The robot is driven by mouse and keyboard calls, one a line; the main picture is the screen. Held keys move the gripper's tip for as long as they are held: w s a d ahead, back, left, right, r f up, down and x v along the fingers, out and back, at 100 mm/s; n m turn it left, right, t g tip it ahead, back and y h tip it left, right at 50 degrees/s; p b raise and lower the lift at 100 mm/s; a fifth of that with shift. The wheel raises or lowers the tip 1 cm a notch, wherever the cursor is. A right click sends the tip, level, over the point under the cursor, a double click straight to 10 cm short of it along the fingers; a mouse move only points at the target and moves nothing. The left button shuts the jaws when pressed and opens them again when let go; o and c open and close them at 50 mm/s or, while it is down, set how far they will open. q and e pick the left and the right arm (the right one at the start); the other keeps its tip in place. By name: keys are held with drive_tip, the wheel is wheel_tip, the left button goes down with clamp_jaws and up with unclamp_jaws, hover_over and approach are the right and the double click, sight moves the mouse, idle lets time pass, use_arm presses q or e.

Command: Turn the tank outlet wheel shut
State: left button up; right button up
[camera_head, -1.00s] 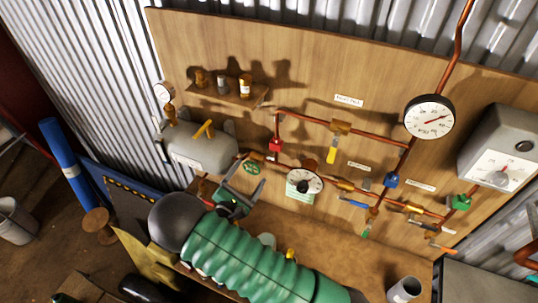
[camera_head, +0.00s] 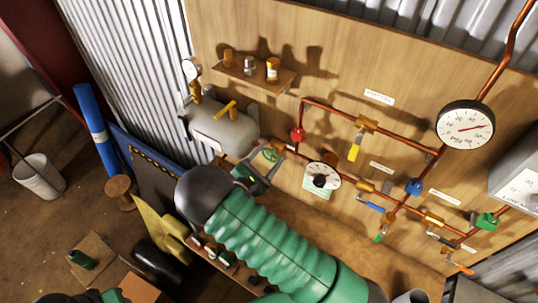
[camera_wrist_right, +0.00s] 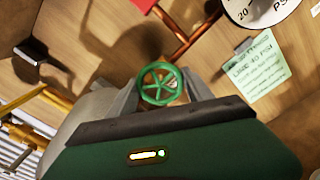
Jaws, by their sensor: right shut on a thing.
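The green tank outlet wheel (camera_head: 270,155) is on the copper pipe just right of the grey tank (camera_head: 222,128). My right gripper (camera_head: 266,163) reaches it from below and is shut on it. In the right wrist view the spoked wheel (camera_wrist_right: 158,84) sits between my two grey fingers, near their tips. The outer ends of the fingers are partly hidden there by the wheel and the gripper body.
A round gauge with a green tag (camera_head: 322,177) is close right of my gripper. A red fitting (camera_head: 298,134) and yellow-handled valve (camera_head: 355,148) are on the pipes above. A shelf with small containers (camera_head: 250,72) is above the tank. A big gauge (camera_head: 465,127) hangs right.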

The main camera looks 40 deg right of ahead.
drive_tip(key=c, duration=0.3)
drive_tip(key=shift+c, duration=0.2)
drive_tip(key=m, duration=0.4)
drive_tip(key=shift+r+m+b, duration=0.1)
drive_tip(key=shift+m+b, duration=0.4)
drive_tip(key=shift+m, duration=1)
